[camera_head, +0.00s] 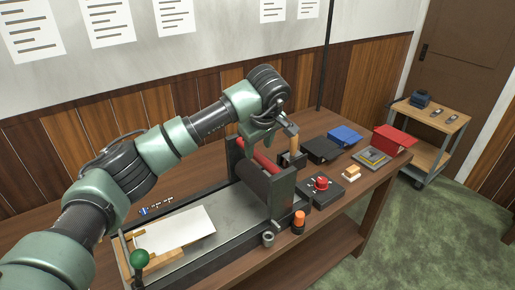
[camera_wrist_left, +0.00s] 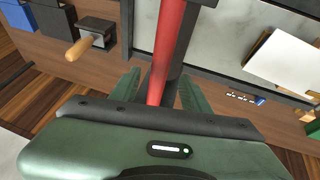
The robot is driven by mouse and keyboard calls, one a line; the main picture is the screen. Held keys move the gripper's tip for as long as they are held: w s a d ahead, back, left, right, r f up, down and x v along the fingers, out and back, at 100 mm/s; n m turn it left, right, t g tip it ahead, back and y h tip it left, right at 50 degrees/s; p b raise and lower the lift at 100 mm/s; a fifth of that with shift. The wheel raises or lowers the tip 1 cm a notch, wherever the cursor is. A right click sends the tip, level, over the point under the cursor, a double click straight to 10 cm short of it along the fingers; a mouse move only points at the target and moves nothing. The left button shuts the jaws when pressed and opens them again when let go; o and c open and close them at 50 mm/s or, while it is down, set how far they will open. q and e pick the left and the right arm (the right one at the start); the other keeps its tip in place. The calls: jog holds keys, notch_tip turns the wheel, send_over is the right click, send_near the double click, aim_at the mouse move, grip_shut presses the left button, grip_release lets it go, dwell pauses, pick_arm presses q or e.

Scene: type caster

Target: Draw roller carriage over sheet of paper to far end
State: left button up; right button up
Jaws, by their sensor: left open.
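The roller carriage (camera_head: 285,203) is a dark frame with a roller and a red bar (camera_head: 262,160) across its top. It stands over the right part of the grey press bed (camera_head: 226,204). The white sheet of paper (camera_head: 180,232) lies at the bed's left end, and it also shows in the left wrist view (camera_wrist_left: 285,60). My left gripper (camera_head: 258,142) is open above the carriage's far side. In the left wrist view the red bar (camera_wrist_left: 168,50) runs between its two fingers (camera_wrist_left: 160,88); contact cannot be told. My right gripper is not in view.
A wooden-handled tool (camera_head: 293,142) stands just behind the carriage. A green-knobbed lever (camera_head: 140,258) is at the left.

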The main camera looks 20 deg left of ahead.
aim_at(257, 153)
pick_arm(q)
jog(key=x, duration=0.3)
jog(key=shift+w+a+f+p, duration=0.15)
jog(key=shift+w+f+p, duration=0.1)
jog(key=shift+p, duration=0.1)
jog(key=shift+f, duration=0.15)
jog(key=shift+c, duration=0.4)
grip_shut()
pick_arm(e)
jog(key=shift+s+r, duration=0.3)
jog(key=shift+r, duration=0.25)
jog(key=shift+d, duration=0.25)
